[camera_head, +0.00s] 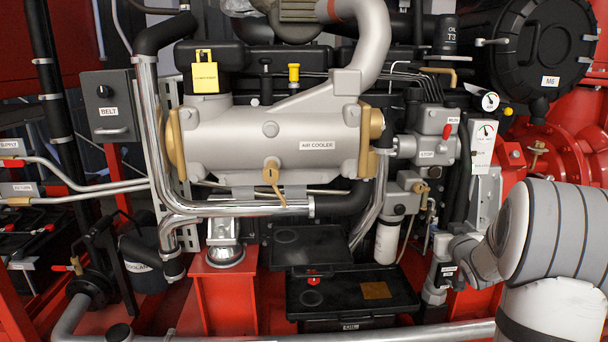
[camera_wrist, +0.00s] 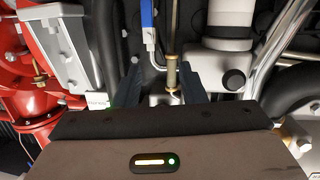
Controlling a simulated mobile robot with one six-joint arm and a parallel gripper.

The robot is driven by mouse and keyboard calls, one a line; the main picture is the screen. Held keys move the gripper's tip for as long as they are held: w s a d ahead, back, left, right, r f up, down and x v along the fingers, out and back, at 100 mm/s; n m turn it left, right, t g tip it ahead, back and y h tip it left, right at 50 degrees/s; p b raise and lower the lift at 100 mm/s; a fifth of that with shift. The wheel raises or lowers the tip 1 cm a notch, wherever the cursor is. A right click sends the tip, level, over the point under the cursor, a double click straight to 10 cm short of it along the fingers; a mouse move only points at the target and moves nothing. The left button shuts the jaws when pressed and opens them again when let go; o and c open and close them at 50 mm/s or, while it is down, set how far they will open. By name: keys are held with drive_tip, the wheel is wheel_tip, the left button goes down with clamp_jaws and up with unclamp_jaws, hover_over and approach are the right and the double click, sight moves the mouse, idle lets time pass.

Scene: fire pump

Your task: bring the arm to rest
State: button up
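My arm (camera_head: 545,250) reaches in from the right edge in the head view, white and grey, bent in front of the engine's right side. My gripper (camera_wrist: 162,84) shows in the wrist view, its two dark fingers spread apart. A brass-coloured fitting (camera_wrist: 171,74) with a thin rod appears between the fingers in the picture; I cannot tell how far beyond them it is. I see nothing held. The gripper's fingers cannot be made out in the head view.
The air cooler (camera_head: 270,140) fills the middle of the head view. A black battery box (camera_head: 350,293) sits low at centre. A red pump housing (camera_head: 560,150) lies close behind my arm. In the wrist view, a blue handle (camera_wrist: 147,14) and a white cylinder (camera_wrist: 230,20) stand near the fingers.

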drive_tip(key=s+a+r+g+h+p, duration=0.1)
drive_tip(key=s+a+r+g+p, duration=0.1)
drive_tip(key=s+a+r+p, duration=0.3)
drive_tip(key=s+a+r+g+p, duration=0.1)
drive_tip(key=r+g+p, duration=0.15)
drive_tip(key=r, duration=0.35)
drive_tip(key=s+a+r+g+p, duration=0.3)
drive_tip(key=s+a+p, duration=0.3)
drive_tip(key=s, duration=0.4)
drive_tip(key=s+a+r+g+y+p, duration=0.1)
drive_tip(key=s+a+r+g+p, duration=0.2)
drive_tip(key=s+a+r+p, duration=0.3)
drive_tip(key=s+a+r+g+y+p, duration=0.1)
drive_tip(key=s+a+r+g+p, duration=0.2)
drive_tip(key=s, duration=1.1)
drive_tip(key=a+r+p, duration=0.2)
drive_tip(key=a+p, duration=0.1)
drive_tip(key=p, duration=0.1)
drive_tip(key=shift+s+r+p, duration=0.15)
drive_tip(key=shift+p, duration=0.15)
